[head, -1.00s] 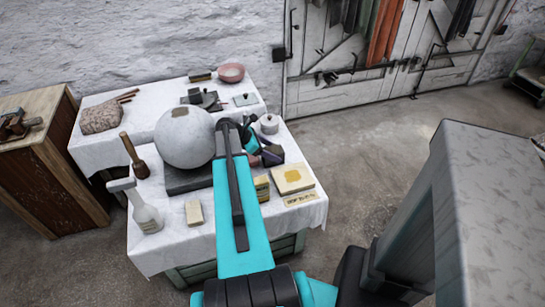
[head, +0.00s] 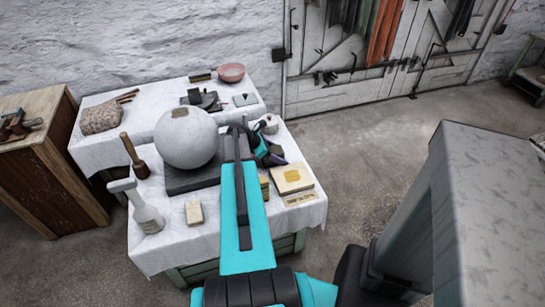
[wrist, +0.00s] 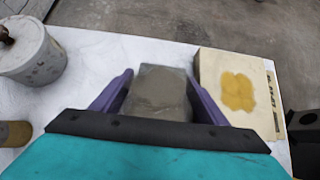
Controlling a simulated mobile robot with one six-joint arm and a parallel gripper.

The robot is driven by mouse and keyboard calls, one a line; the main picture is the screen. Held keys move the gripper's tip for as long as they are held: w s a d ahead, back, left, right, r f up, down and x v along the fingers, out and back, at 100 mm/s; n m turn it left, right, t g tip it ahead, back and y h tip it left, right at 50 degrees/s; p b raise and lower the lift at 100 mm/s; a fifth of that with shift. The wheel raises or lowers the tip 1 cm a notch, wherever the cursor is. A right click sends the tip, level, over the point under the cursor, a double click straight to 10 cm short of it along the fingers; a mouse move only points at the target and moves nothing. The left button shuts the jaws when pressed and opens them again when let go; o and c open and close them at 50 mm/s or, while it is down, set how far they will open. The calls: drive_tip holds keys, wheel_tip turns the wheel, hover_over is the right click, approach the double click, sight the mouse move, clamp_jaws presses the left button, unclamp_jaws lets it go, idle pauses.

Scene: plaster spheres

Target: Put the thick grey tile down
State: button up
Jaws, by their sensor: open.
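The thick grey tile (wrist: 158,92) lies on the white-clothed table, between the two purple fingers of my gripper (wrist: 158,98) in the wrist view. The fingers are spread open on either side of it, and its near end is hidden by my gripper's body. In the head view my gripper (head: 272,157) is low over the right part of the front table, partly behind my arm. I cannot make out the tile there.
A lidded grey pot (wrist: 30,50) stands to the left, and a pale board with a yellow patch (wrist: 238,92) lies close on the right. A large plaster sphere (head: 186,138) rests on a dark slab (head: 192,180). Bare cloth (head: 235,255) shows along the front.

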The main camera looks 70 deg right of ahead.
clamp_jaws()
drive_tip(key=shift+d+r, duration=0.1)
drive_tip(key=shift+r, duration=0.1)
idle(0.4)
drive_tip(key=shift+r, duration=4.9)
